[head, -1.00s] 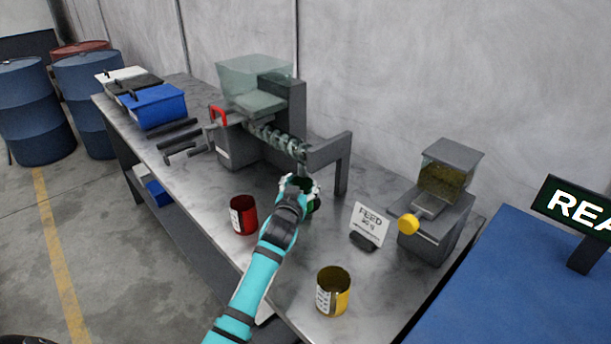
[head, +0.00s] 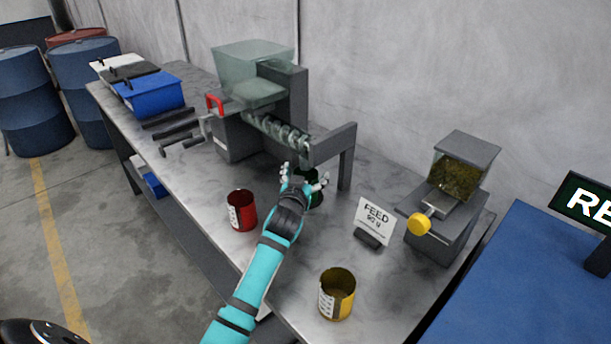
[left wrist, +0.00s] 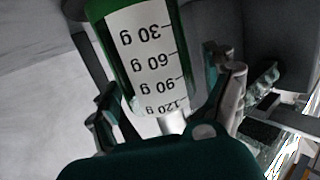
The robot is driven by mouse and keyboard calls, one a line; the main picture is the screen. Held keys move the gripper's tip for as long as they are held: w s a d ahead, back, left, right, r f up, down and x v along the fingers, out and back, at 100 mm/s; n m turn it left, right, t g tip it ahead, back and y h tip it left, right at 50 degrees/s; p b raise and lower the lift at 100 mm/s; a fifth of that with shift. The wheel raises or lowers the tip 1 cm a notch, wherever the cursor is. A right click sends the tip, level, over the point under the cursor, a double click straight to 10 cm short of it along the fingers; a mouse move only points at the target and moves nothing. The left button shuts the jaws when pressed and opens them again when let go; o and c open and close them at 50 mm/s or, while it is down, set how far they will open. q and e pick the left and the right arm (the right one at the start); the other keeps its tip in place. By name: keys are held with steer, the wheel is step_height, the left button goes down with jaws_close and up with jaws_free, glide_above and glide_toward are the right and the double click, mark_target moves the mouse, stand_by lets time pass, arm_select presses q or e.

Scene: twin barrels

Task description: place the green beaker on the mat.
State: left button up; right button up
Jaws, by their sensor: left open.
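The green beaker (head: 315,190) stands on the metal bench under the outlet end of the auger machine, partly hidden behind my left gripper (head: 306,180). In the left wrist view the green beaker (left wrist: 140,58) shows its white scale label, upside down, between the spread fingers of my left gripper (left wrist: 165,98). The gripper is open, its fingers on either side of the beaker. I cannot tell whether they touch it. The mat (head: 558,272) seems to be the blue surface at the right, beside a dark sign. My right gripper is not in view.
A red beaker (head: 241,210) stands left of my arm and a yellow beaker (head: 337,293) near the front edge. A feed card (head: 374,222) and a small hopper with a yellow knob (head: 419,223) stand to the right. The auger machine (head: 270,110) stands behind.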

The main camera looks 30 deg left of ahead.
arm_select(q)
steer(key=shift+r, duration=0.25)
steer(key=v, duration=1.2)
steer(key=shift+w, duration=0.1)
stand_by(0.8)
